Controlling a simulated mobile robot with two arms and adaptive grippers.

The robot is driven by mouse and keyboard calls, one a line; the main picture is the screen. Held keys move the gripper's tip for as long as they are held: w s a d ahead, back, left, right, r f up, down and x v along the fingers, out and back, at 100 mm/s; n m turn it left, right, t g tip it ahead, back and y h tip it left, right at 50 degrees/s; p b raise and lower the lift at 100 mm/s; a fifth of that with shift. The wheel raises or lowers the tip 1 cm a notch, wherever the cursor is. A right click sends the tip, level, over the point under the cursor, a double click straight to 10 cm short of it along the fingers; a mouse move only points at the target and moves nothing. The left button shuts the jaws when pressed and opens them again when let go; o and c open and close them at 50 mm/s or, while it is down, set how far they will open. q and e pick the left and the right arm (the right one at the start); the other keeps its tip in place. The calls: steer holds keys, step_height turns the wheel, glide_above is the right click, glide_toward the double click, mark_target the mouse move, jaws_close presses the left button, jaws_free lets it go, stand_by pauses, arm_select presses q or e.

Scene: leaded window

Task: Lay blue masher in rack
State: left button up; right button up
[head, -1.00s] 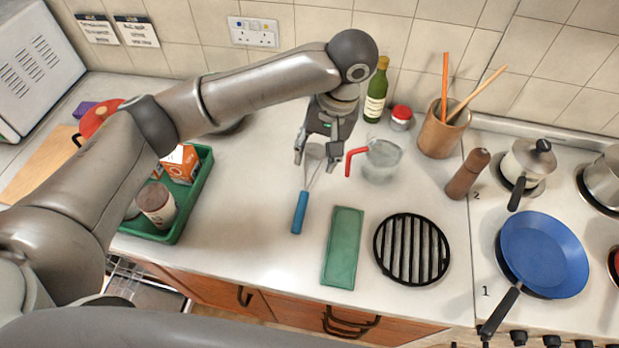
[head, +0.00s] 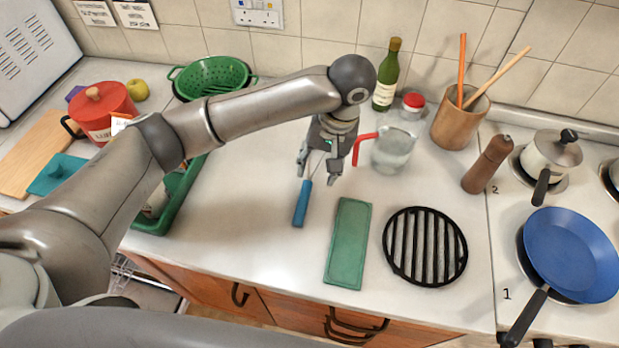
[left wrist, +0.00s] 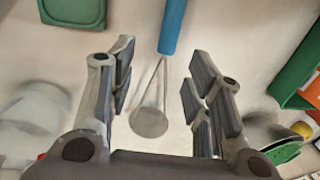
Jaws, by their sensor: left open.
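The blue masher (head: 302,204) lies on the pale worktop, its blue handle toward the front edge. In the head view its head is hidden behind my left gripper (head: 319,178). The left wrist view shows the blue handle (left wrist: 172,28) and the round metal head (left wrist: 149,122). My left gripper (left wrist: 160,75) is open, with its fingers on either side of the masher and nothing held. I cannot tell its exact height above the worktop. A wire rack (head: 128,274) shows partly below the worktop at lower left. My right gripper is not in view.
A glass jug (head: 393,150) with a red handle stands close right of the gripper. A green mat (head: 348,245) and black round grate (head: 425,246) lie in front. A green crate (head: 160,222) is at left. Worktop between crate and masher is clear.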

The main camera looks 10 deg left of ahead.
mark_target(308, 182)
arm_select(q)
steer(key=shift+w+a+f, duration=0.1)
steer(key=shift+a+f, duration=0.05)
steer(key=shift+f, duration=0.35)
steer(key=shift+a+f, duration=0.15)
steer(key=shift+f, duration=0.3)
steer(key=f, duration=0.1)
steer(key=a+f+p, duration=0.1)
steer(key=f, duration=0.1)
steer(key=f+p, duration=0.1)
steer(key=shift+a+f, duration=0.3)
steer(key=shift+a, duration=0.05)
steer(key=shift+f, duration=0.3)
steer(key=shift+c, duration=0.5)
jaws_close()
